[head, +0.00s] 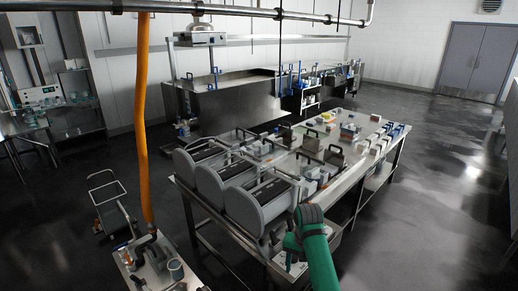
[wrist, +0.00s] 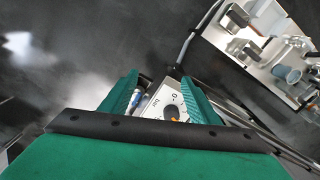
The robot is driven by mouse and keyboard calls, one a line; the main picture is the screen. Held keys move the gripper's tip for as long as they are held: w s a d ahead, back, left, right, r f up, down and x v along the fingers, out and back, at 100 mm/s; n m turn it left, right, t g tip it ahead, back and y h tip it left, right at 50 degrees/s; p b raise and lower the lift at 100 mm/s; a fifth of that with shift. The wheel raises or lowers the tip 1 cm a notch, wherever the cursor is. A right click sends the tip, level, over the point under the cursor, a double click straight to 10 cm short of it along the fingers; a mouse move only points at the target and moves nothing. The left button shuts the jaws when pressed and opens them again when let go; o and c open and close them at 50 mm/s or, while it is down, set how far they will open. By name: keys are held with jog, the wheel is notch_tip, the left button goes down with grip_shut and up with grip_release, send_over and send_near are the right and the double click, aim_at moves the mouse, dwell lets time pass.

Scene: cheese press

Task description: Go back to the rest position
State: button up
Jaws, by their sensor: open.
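My gripper (wrist: 160,80) shows in the wrist view as two green fingers spread apart, with nothing held between them. Beyond the gap is a white control panel (wrist: 168,103) with a dark knob that has an orange mark. A small white and blue item lies beside the panel, partly hidden by the left finger. In the head view my green arm reaches up from the bottom and bends down at the near end of the steel table (head: 345,200). The fingertips are hard to make out there.
Several grey drum-shaped presses (head: 262,208) stand on the table's near left end, close to my arm. Blocks and moulds cover the rest. An orange hose (head: 142,120) hangs at left over a small steel stand (head: 180,284). A trolley (head: 110,207) stands left. The floor at right is clear.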

jog(key=s+a+f+n+t+y, duration=0.1)
jog(key=a+f+t+y, duration=0.1)
jog(key=a+f, duration=0.6)
jog(key=s+a+f+t+y, duration=0.1)
jog(key=s+a+f+t, duration=0.1)
jog(key=a+f, duration=0.6)
jog(key=s+a+f+t, duration=0.4)
jog(key=s+a, duration=0.6)
jog(key=s, duration=0.2)
jog(key=s+d+r+t+h, duration=0.1)
jog(key=s+d+r+t, duration=0.15)
jog(key=s, duration=0.75)
jog(key=s+d+r+t+h, duration=0.1)
jog(key=s+d+r+t, duration=0.15)
jog(key=s, duration=0.75)
jog(key=s+d+r+n+t, duration=0.1)
jog(key=s+d+r, duration=0.2)
jog(key=s+r, duration=0.4)
jog(key=s+d+r+n+t+h, duration=0.1)
jog(key=s+d+r+n, duration=0.1)
jog(key=s+r, duration=0.5)
notch_tip(320, 180, up, 3)
jog(key=shift+d+r+n, duration=0.1)
jog(key=shift+d+n, duration=0.2)
jog(key=shift+d, duration=0.5)
